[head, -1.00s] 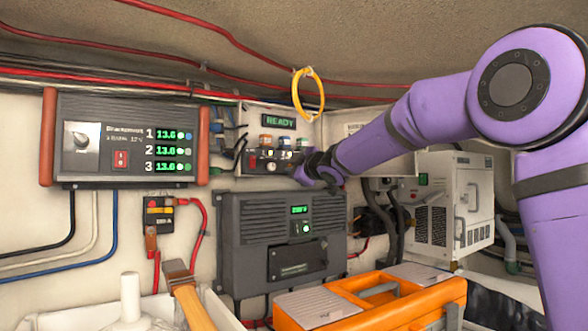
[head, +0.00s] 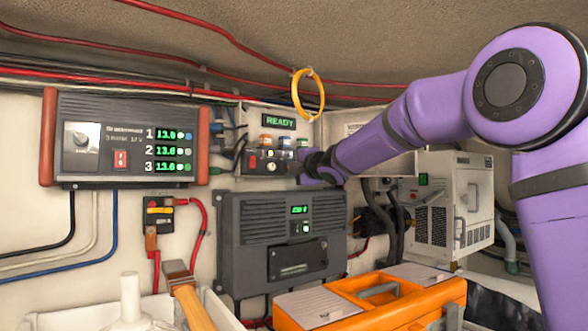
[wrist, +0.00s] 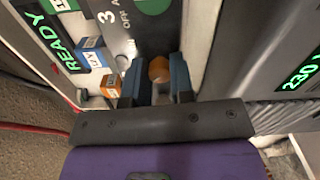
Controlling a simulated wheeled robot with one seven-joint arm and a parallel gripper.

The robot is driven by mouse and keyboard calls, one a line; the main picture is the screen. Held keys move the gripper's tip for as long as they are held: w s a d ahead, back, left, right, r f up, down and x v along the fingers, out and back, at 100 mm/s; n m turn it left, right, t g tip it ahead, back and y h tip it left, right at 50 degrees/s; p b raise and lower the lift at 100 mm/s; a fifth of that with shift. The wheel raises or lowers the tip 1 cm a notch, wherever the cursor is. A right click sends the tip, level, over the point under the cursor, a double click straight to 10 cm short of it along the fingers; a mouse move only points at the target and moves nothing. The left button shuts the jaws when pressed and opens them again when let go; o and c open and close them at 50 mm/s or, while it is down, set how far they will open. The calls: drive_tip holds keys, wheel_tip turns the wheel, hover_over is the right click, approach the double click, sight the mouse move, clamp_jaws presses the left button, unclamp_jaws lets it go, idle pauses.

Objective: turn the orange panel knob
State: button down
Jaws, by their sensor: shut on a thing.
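The orange panel knob (wrist: 158,69) sits on a grey panel face (wrist: 122,45) marked "3" and "OFF" in the wrist view. My gripper (wrist: 157,80) has its two blue-grey fingers on either side of the knob, shut on it. In the head view my gripper (head: 307,164) is at the right end of the small control panel (head: 262,167) under the green READY display (head: 279,122). The knob is hidden there behind the gripper.
A charger-like unit (head: 125,103) with green readouts hangs at left. A dark grey box (head: 262,232) is just below my gripper. A yellow ring (head: 296,95) hangs above it. An orange toolbox (head: 440,292) stands in front. Small orange- and blue-labelled jars (wrist: 94,52) stand close beside the fingers.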

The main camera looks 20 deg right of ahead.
drive_tip(key=shift+n, duration=0.8)
drive_tip(key=c, duration=1)
unclamp_jaws()
drive_tip(key=v, duration=1)
drive_tip(key=shift+s+d, duration=0.15)
drive_tip(key=shift+s, duration=0.25)
drive_tip(key=shift+s, duration=0.1)
